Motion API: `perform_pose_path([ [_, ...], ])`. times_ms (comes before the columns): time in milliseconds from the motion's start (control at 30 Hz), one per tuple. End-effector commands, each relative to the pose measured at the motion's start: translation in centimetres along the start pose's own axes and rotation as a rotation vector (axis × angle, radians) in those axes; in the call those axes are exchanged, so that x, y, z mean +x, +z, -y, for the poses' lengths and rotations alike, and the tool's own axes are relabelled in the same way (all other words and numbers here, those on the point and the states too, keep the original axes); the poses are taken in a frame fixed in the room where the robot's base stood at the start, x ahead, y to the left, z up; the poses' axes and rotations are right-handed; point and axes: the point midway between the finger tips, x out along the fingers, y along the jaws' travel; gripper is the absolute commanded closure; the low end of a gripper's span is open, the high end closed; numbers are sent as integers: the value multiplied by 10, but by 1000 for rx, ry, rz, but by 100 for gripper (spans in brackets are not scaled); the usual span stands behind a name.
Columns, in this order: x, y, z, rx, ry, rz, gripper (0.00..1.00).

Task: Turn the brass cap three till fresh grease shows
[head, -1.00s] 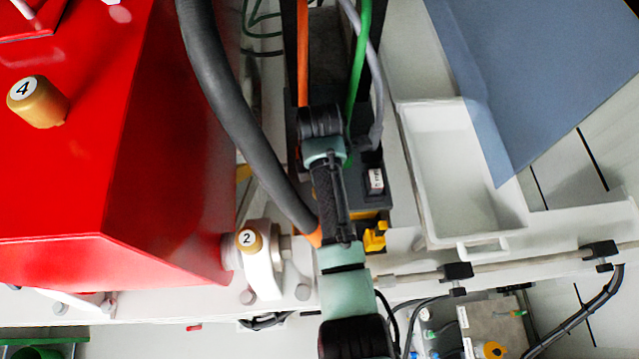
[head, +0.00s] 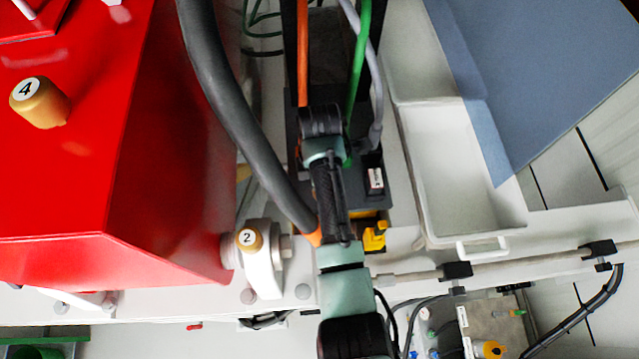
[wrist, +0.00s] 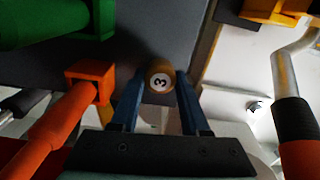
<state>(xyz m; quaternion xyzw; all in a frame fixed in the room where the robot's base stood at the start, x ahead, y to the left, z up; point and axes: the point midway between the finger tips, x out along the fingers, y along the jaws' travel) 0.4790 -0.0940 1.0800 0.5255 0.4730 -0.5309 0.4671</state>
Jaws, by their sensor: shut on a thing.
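The brass cap three (wrist: 160,77) shows in the wrist view, with a white disc marked 3 on its end. My gripper (wrist: 159,90) has its two blue fingers on either side of the cap and is shut on it. No grease can be made out around the cap, and its base is hidden from this angle. In the head view my arm reaches down the middle of the picture, and the gripper and cap three are out of sight there.
Brass cap 2 (head: 249,240) sits on a white bearing block, and cap 4 (head: 40,102) on the red housing (head: 60,190). A thick black hose hangs beside my arm. A white tray (head: 440,170) stands right. An orange pipe (wrist: 60,130) and green fitting (wrist: 60,20) lie left of my fingers.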

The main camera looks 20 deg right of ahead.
Motion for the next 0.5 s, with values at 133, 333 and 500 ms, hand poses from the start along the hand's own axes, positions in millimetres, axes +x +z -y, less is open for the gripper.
perform_pose_path([
  [133,-2,0,0,96,-3,-2,100],
  [333,-2,0,0,272,-3,-4,100],
  [500,-2,0,-1,434,-3,-5,100],
])
